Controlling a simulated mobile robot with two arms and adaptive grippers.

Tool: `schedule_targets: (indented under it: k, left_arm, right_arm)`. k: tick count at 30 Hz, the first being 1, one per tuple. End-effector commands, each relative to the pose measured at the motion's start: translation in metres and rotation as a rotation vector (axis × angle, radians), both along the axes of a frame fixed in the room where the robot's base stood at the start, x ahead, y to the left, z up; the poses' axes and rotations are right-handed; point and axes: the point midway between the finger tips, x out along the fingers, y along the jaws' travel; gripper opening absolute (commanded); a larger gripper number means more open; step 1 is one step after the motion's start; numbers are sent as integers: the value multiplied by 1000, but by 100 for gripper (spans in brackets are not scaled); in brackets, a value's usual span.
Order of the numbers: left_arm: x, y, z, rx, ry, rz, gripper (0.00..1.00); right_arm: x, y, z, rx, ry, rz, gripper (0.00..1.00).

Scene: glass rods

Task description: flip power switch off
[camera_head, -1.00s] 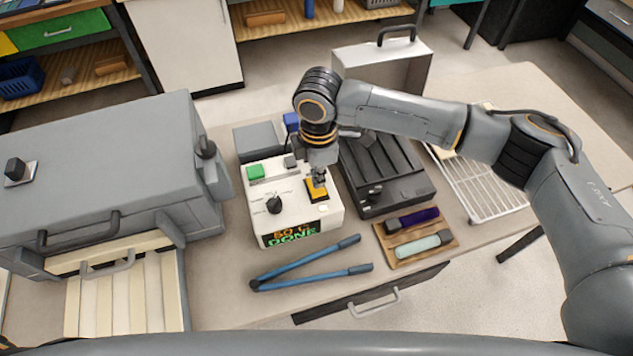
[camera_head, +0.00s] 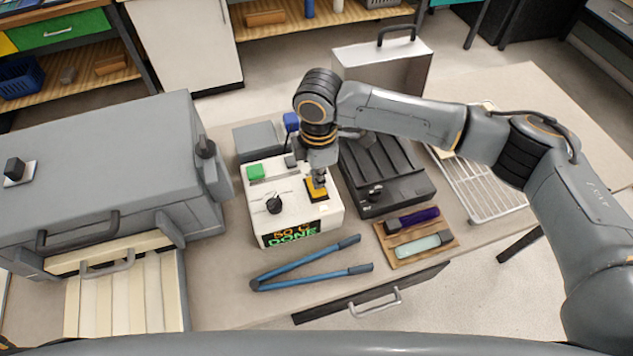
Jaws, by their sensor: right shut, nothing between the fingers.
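A white control box (camera_head: 280,221) stands on the bench near the middle of the head view. Its top has a green button (camera_head: 255,172), a black dial (camera_head: 274,204), a small grey switch (camera_head: 291,160) and a yellow-and-black plate (camera_head: 318,194). Its front display (camera_head: 293,234) shows orange and green text, with "DONE" in green. My right gripper (camera_head: 319,185) points down, shut and empty, at the yellow-and-black plate. It partly hides the plate, and I cannot tell whether it touches. My left gripper is not in view.
A large grey furnace-like box (camera_head: 110,165) stands at the left. Blue tongs (camera_head: 300,265) lie in front of the control box. A dark ridged unit (camera_head: 385,175), a wooden tray (camera_head: 440,254) with two rods and a white wire rack (camera_head: 480,190) lie to the right.

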Motion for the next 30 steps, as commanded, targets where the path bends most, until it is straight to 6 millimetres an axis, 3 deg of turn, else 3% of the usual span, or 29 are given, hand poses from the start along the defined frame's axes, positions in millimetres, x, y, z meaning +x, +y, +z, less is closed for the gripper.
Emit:
schedule_targets:
  k: [30]
  left_arm:
    - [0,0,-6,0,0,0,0]
  right_arm:
    - [0,0,-16,0,0,0,0]
